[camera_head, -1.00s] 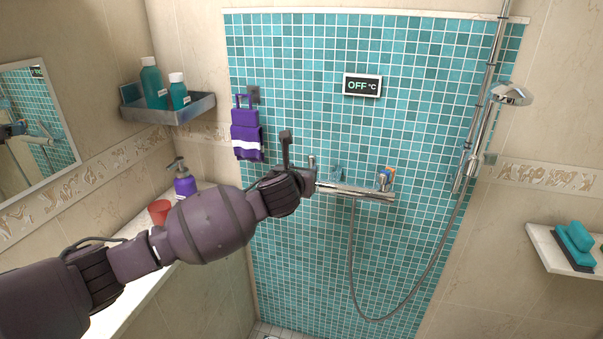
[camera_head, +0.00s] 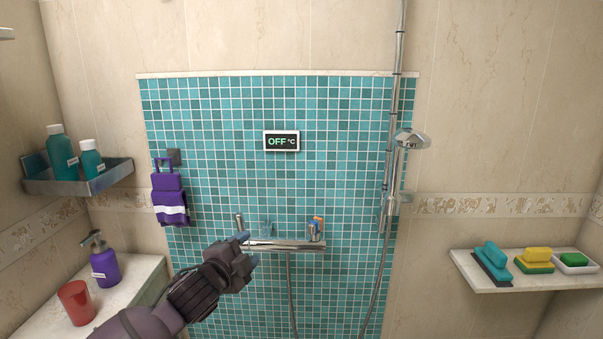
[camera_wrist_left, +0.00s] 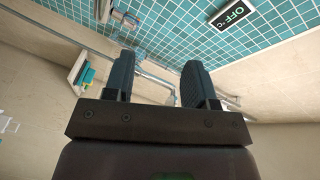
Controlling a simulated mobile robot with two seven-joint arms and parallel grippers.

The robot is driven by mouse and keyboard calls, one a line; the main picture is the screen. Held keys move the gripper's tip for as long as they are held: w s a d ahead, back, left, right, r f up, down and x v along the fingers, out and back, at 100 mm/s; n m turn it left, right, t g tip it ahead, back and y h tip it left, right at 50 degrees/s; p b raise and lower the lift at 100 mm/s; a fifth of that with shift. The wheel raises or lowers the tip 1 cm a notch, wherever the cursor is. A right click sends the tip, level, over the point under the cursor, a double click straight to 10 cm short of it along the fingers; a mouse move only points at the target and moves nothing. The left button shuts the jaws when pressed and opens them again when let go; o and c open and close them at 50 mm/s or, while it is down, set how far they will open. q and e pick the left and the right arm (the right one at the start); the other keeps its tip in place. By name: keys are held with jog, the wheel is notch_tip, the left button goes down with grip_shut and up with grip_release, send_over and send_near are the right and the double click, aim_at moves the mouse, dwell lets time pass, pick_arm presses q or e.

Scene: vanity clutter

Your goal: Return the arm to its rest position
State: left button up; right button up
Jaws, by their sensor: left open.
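My left arm comes in from the bottom left in the head view. Its gripper (camera_head: 248,249) is in front of the tiled wall, overlapping the left end of the chrome shower shelf (camera_head: 285,245) in the picture. In the left wrist view the two dark fingers (camera_wrist_left: 160,84) stand apart with nothing between them. My right gripper is in neither view.
A white counter (camera_head: 135,275) at left holds a purple pump bottle (camera_head: 104,262) and a red cup (camera_head: 76,303). A metal wall shelf (camera_head: 85,183) holds two teal bottles. A shower hose hangs right of centre. A right shelf (camera_head: 490,282) holds sponges. Open space lies between.

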pick_arm(q)
jog(key=s+a+f+n+g+y, duration=0.1)
jog(key=s+a+f+n, duration=0.4)
jog(key=s+f, duration=0.5)
jog(key=s+a+f+n+g+y, duration=0.2)
jog(key=s+a+f+n, duration=0.3)
jog(key=s+f, duration=0.5)
jog(key=s+a+f+n+g+y, duration=0.1)
jog(key=s+a+f+n+y, duration=0.2)
jog(key=s+f, duration=0.7)
jog(key=s+a+n, duration=0.2)
jog(key=s+n, duration=0.1)
jog(key=n, duration=0.1)
jog(key=shift+s+a+f+y, duration=0.25)
jog(key=shift+s+y, duration=0.05)
jog(key=shift+s, duration=0.1)
